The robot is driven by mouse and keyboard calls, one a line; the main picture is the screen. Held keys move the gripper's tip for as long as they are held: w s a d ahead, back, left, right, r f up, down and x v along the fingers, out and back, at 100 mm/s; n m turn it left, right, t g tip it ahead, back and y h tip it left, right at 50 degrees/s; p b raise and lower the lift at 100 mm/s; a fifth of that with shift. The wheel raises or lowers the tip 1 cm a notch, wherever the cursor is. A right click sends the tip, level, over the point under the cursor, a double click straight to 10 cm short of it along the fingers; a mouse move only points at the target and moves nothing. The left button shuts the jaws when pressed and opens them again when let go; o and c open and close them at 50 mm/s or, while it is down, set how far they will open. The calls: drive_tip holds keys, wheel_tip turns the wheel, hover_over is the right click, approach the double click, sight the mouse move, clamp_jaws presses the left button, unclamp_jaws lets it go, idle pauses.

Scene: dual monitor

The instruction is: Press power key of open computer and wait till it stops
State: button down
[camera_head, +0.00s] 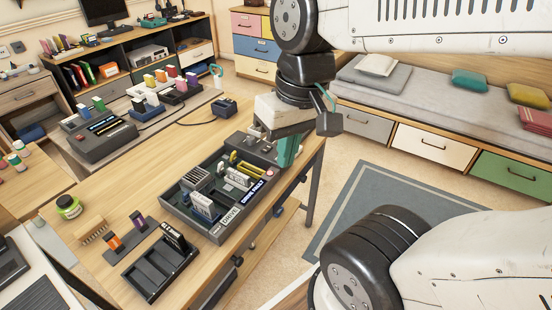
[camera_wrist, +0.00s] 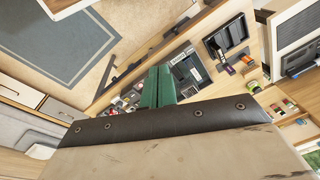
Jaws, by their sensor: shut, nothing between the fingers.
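A low dark open case (camera_head: 213,233) with several boards and modules in it lies on the wooden table; I take it for the open computer. Pale labels, one reading DRIVE, are on its front edge. My gripper (camera_head: 288,158) is shut and empty, its green fingers pointing down at the case's right end. I cannot tell whether they touch it. In the wrist view, my gripper (camera_wrist: 159,72) hides part of the case (camera_wrist: 189,70).
A dark slotted tray (camera_head: 150,272) lies at the table's front left, near a green-lidded jar (camera_head: 69,206). A small dark box (camera_head: 224,107) with a cable stands at the back. A grey device (camera_head: 103,137) stands further left. Floor with a blue-grey rug (camera_head: 375,190) lies right.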

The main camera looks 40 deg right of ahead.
drive_tip(key=w+d+f+m+t+y, duration=0.1)
drive_tip(key=w+d+f+m+y, duration=0.15)
drive_tip(key=w+m, duration=0.4)
drive_tip(key=w+d+f+m+t+y, duration=0.1)
drive_tip(key=w+f+m+t+y, duration=0.2)
drive_tip(key=w, duration=0.7)
drive_tip(key=w+d+f+m+t, duration=0.1)
drive_tip(key=w+d+f+m, duration=0.3)
drive_tip(key=d, duration=0.3)
drive_tip(key=w+d+f+m+t+h, duration=0.1)
drive_tip(key=w+d+f+m, duration=0.3)
drive_tip(key=d+f+m, duration=0.2)
drive_tip(key=shift+d+f+t, duration=0.15)
drive_tip(key=shift+d+t, duration=0.25)
drive_tip(key=shift+d, duration=0.65)
drive_tip(key=shift+f+h, duration=0.1)
drive_tip(key=shift+h, duration=0.15)
drive_tip(key=shift+f, duration=4.3)
drive_tip(key=shift+f, duration=0.4)
